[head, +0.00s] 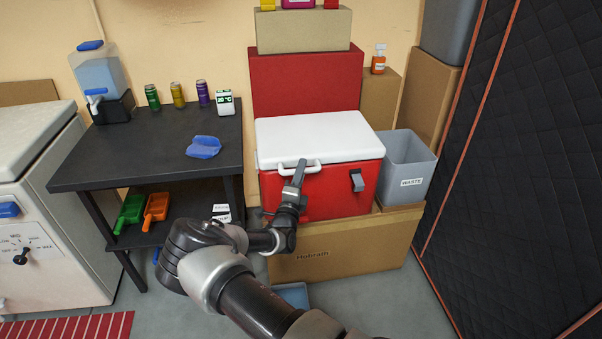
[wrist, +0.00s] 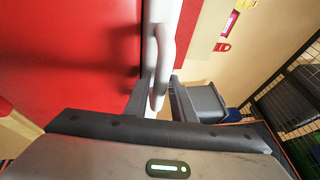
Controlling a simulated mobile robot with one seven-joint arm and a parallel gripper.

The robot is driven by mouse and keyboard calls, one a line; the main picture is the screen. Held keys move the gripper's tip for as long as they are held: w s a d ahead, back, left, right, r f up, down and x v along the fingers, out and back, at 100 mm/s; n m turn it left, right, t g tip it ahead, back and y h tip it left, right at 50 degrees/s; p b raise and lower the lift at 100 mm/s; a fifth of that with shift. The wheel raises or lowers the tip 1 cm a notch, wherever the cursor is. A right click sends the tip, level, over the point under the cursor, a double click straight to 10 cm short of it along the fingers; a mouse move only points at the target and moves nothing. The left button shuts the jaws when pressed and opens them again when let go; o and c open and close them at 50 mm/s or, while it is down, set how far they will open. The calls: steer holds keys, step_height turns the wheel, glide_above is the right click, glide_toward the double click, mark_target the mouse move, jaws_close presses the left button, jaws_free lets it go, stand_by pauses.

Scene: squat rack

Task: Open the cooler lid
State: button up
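The red cooler (head: 330,192) with its white lid (head: 318,135) sits on a cardboard box. The lid is closed and lies flat on the body. A white loop handle (head: 313,168) sticks out from the lid's front edge, left of a grey latch (head: 357,180). My gripper (head: 299,172) is at this handle, in front of the cooler. In the wrist view the handle (wrist: 163,60) reaches down between my two open fingers (wrist: 160,102). The red cooler front (wrist: 70,55) fills the left of that view. Whether a finger touches the handle I cannot tell.
A grey waste bin (head: 406,165) stands right of the cooler. A black table (head: 150,150) with cans and a blue cloth (head: 203,147) is at the left. Red and cardboard boxes are stacked behind. A dark padded panel (head: 520,170) borders the right side.

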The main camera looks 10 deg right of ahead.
jaws_close()
